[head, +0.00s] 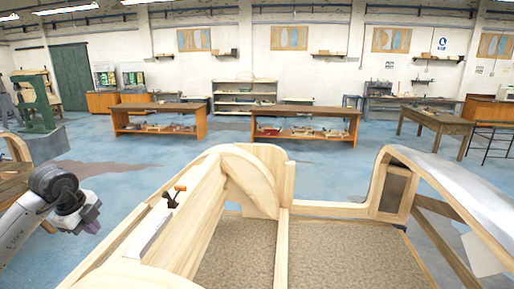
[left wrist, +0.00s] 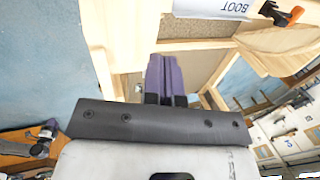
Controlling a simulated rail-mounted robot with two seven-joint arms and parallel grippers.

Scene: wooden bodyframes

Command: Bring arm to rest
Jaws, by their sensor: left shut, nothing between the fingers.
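My left arm comes in from the left edge of the head view, and its left gripper (head: 92,215) hangs over the blue floor, beside the wooden bodyframe (head: 200,225) and apart from it. In the left wrist view the purple fingers of my left gripper (left wrist: 165,75) are together with nothing between them. The wooden bodyframe (left wrist: 120,40) shows beyond them. My right gripper is not in view.
An orange-and-black clamp (head: 176,194) and a white sheet (head: 152,228) are on the bodyframe's left side. Benches (head: 160,108) stand farther back. A green machine (head: 36,100) stands at the far left. Blue floor (head: 120,160) lies clear behind the gripper.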

